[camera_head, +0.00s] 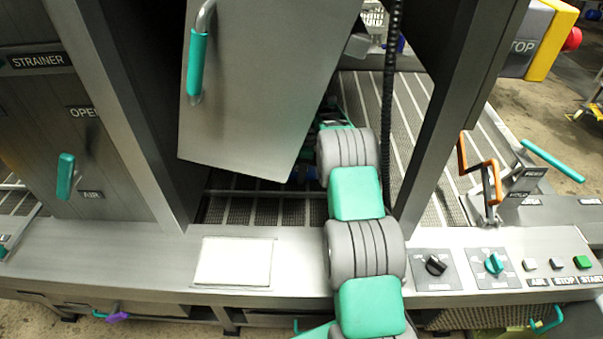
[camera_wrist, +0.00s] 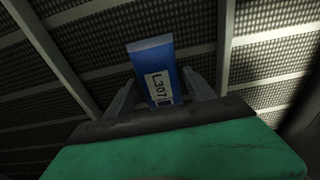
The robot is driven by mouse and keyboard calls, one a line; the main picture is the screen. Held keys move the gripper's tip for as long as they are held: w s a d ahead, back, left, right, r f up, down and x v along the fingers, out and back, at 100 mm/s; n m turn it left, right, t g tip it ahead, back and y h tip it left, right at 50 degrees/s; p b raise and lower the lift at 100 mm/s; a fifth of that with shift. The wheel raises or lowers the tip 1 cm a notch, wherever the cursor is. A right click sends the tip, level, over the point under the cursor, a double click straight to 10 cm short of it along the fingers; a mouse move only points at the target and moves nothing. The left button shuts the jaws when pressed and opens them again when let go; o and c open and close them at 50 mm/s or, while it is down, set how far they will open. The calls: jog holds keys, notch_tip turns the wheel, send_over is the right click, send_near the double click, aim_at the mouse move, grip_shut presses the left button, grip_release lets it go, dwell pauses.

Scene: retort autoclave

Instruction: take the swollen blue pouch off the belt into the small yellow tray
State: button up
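A blue pouch (camera_wrist: 158,70) with a white label reading L307 shows in the wrist view, in front of my gripper. My gripper (camera_wrist: 160,85) has one finger on each side of the pouch. Whether the fingers press on it or stand just clear of it I cannot tell, nor whether it is lifted. Slatted mesh belt (camera_wrist: 75,65) lies behind it. In the head view my arm reaches through the opening over the belt (camera_head: 265,212), and my gripper is mostly hidden behind the hanging metal door. I cannot make out the small yellow tray.
The steel door (camera_head: 265,85) hangs left of my arm, with a dark post (camera_head: 455,90) on the right. A front ledge carries a pale plate (camera_head: 233,262), knobs (camera_head: 436,266) and buttons (camera_head: 582,262). An orange handle (camera_head: 480,165) stands at the right.

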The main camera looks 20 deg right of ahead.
jog(key=c, duration=1.1)
jog(key=shift+r, duration=0.1)
